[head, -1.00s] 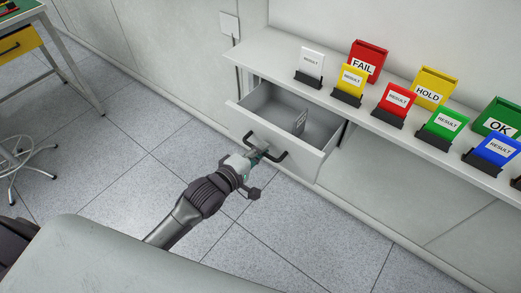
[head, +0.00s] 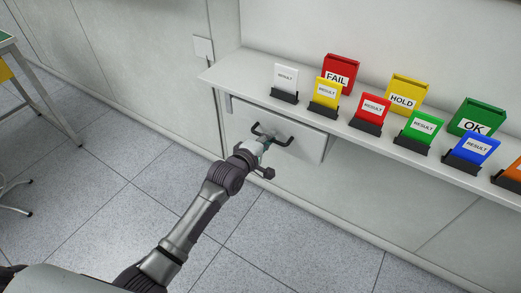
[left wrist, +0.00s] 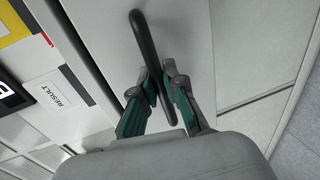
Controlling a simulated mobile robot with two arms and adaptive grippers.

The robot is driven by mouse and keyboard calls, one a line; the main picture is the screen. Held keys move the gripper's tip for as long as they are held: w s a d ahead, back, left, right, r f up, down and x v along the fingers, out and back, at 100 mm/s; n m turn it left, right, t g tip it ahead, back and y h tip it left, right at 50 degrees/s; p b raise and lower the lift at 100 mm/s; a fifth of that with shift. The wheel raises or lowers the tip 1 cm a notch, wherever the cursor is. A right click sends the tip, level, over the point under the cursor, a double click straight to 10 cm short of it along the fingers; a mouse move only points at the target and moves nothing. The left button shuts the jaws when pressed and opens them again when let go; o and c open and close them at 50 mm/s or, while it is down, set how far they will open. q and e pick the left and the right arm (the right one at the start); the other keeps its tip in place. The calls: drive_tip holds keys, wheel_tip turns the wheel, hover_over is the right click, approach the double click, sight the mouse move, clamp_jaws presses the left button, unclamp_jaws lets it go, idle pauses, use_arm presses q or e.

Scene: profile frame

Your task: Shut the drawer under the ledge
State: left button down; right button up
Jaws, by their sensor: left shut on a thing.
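The drawer (head: 303,145) sits under the white ledge (head: 225,83) in the head view. Only its pale front shows and its inside is hidden, so it looks pushed in. A dark bar handle (head: 286,142) is on its front. My left gripper (head: 262,142) is at the handle, its arm reaching up from the bottom left. In the left wrist view the two teal-padded fingers (left wrist: 167,103) are closed around the black handle (left wrist: 146,45), one on each side. The drawer front (left wrist: 185,40) lies just behind it. My right gripper is in neither view.
On the ledge stand several coloured cards in dark holders, such as the white card (head: 286,78), with FAIL (head: 341,68), HOLD (head: 404,95) and OK (head: 477,118) bins behind.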

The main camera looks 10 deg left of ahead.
use_arm(q)
drive_tip(key=c, duration=1.2)
unclamp_jaws()
drive_tip(key=shift+w+f, duration=0.1)
drive_tip(key=shift+w, duration=0.05)
drive_tip(key=v, duration=1.2)
drive_tip(key=shift+f, duration=0.1)
